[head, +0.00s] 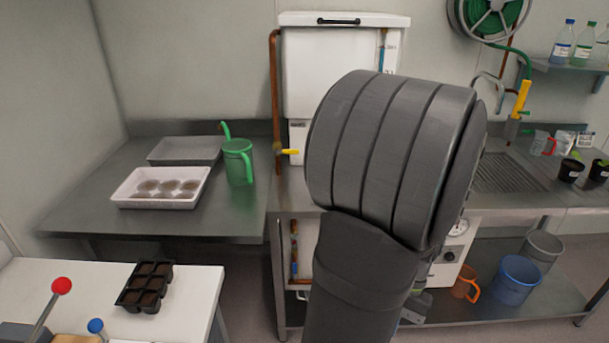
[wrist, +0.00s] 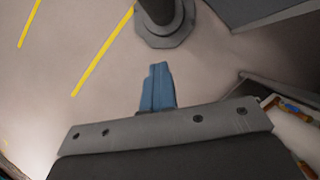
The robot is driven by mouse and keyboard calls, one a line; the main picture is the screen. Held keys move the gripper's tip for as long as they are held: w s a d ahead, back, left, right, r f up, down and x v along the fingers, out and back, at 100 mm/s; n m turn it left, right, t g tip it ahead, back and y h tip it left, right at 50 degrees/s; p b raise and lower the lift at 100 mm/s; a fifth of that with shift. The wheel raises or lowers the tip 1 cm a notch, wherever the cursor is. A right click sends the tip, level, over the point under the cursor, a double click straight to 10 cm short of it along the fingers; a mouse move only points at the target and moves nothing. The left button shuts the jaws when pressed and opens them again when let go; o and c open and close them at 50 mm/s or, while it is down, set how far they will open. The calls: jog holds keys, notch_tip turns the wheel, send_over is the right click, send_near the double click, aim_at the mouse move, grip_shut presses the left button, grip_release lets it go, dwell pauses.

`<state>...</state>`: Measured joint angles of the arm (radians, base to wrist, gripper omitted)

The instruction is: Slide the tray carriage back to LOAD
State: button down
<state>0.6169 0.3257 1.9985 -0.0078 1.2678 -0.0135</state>
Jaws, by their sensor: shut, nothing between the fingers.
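I cannot make out the tray carriage or a LOAD mark in either view. My gripper (wrist: 157,88) shows in the wrist view with its blue fingers together and nothing between them. It is above bare floor and touches nothing that I can see. In the head view my large dark arm fills the middle and hides the gripper and part of the white cabinet (head: 330,70) behind it.
A white tray of round pots (head: 128,200), a grey tray (head: 160,153) and a green jug (head: 238,162) stand on the left bench. A black cell tray (head: 134,308) and a red-knobbed lever (head: 61,286) are at lower left. Yellow lines (wrist: 100,55) mark open floor.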

jog(key=shift+d, duration=2.75)
jog(key=c, duration=1.2)
grip_release()
jog(key=shift+o, duration=0.2)
jog(key=shift+r, duration=0.15)
notch_tip(320, 180, up, 8)
